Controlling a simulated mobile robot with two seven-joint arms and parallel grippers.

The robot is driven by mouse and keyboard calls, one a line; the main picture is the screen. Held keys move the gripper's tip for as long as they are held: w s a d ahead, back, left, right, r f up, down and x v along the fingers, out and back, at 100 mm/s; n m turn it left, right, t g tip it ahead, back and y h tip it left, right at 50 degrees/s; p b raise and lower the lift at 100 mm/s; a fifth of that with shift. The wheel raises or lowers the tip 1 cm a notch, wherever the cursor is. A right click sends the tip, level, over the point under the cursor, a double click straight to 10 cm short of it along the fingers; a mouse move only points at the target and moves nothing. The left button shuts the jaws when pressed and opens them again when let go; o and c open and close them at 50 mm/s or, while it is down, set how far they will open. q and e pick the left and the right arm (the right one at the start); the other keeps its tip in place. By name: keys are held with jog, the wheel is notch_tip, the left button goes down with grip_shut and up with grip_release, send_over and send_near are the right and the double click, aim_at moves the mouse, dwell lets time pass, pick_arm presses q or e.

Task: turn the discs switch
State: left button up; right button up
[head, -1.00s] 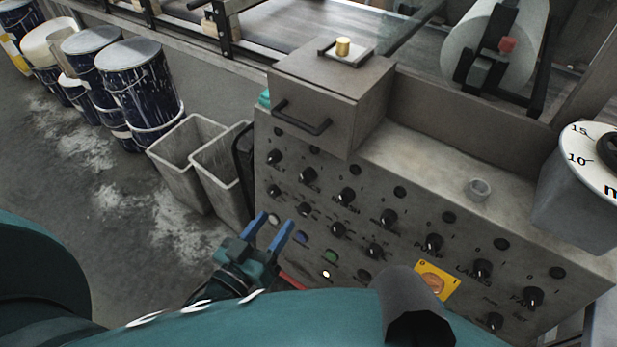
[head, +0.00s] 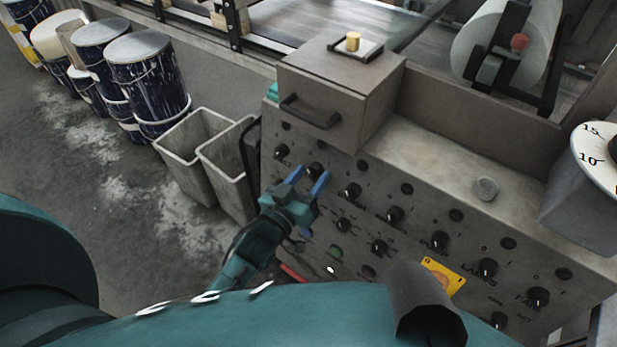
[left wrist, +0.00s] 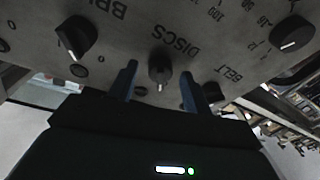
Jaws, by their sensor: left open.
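The discs switch is a small black knob (left wrist: 160,66) with a pale pointer mark, beside the printed word DISCS in the left wrist view. In the head view the discs switch (head: 315,169) sits in the upper knob row of the grey control panel (head: 420,180). My left gripper (head: 310,176) is open at the panel face. Its two blue fingers stand on either side of the knob in the left wrist view (left wrist: 159,82); I cannot tell whether they touch it. The knob's pointer mark faces the bottom of that view. My right gripper is not in view.
Brush knob (left wrist: 76,37) and belt dial (left wrist: 291,35) flank the discs switch. A drawer-like box with a handle (head: 310,112) juts out above the panel. Grey bins (head: 190,140) and paint drums (head: 150,75) stand to the left. A yellow-plated button (head: 443,275) is lower right.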

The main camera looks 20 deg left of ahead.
pick_arm(q)
jog(key=shift+c, duration=0.2)
jog(key=c, duration=0.9)
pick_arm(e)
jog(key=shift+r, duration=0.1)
pick_arm(q)
jog(key=shift+m, duration=0.3)
jog(key=shift+a+m+h+p, duration=0.1)
jog(key=shift+m+h+p, duration=0.25)
jog(key=shift+m, duration=0.65)
jog(key=m+h+p, duration=0.1)
jog(key=m, duration=0.4)
jog(key=m+g+h+p, duration=0.1)
jog(key=m+h, duration=0.1)
jog(key=m, duration=0.4)
jog(key=shift+w+a, duration=0.1)
jog(key=shift+a, duration=0.1)
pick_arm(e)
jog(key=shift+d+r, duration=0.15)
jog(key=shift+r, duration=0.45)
pick_arm(q)
jog(key=shift+m, duration=0.4)
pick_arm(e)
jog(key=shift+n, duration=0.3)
pick_arm(q)
jog(key=o, duration=0.9)
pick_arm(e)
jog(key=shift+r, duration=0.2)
